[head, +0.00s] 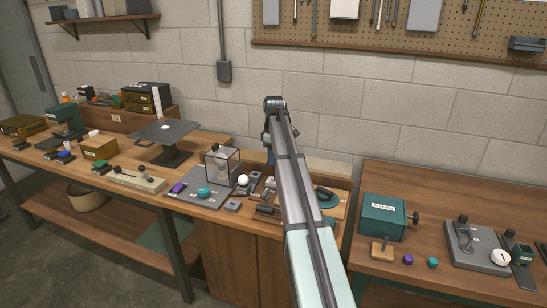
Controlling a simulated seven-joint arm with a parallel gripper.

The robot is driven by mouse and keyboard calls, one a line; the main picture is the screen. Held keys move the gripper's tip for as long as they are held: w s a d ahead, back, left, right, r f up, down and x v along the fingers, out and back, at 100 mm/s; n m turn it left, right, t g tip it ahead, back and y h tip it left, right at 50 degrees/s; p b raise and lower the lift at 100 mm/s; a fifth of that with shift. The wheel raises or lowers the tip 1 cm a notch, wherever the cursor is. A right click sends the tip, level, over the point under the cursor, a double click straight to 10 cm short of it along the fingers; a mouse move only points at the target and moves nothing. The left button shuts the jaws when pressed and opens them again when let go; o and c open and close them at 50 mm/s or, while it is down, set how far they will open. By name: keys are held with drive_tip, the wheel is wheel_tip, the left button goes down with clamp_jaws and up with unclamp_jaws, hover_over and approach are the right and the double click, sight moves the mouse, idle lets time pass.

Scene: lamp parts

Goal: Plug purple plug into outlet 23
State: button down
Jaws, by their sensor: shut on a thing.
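My arm rises from the bottom and bends over near the wall. Its far part drops behind the near link, so my gripper and anything in it are hidden. A small purple piece (408,258) stands on the right bench beside a small teal piece (432,262). Another purple piece (178,187) lies on a grey board on the left bench, near a teal round piece (203,192). I cannot tell whether either purple piece is the purple plug. No label reading 23 is legible, so I cannot pick out outlet 23.
A clear box (221,166) and a white ball (243,180) stand left of my arm. A green box (382,217) and a grey board with a dial (478,247) sit on the right bench. A grey wall box (224,71) is fixed behind. A gap separates the benches.

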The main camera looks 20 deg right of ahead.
drive_tip(key=shift+f, duration=0.15)
drive_tip(key=shift+f, duration=2.35)
drive_tip(key=c, duration=1.5)
unclamp_jaws()
clamp_jaws()
drive_tip(key=shift+f, duration=1.1)
drive_tip(key=o, duration=0.6)
unclamp_jaws()
drive_tip(key=shift+o, duration=0.2)
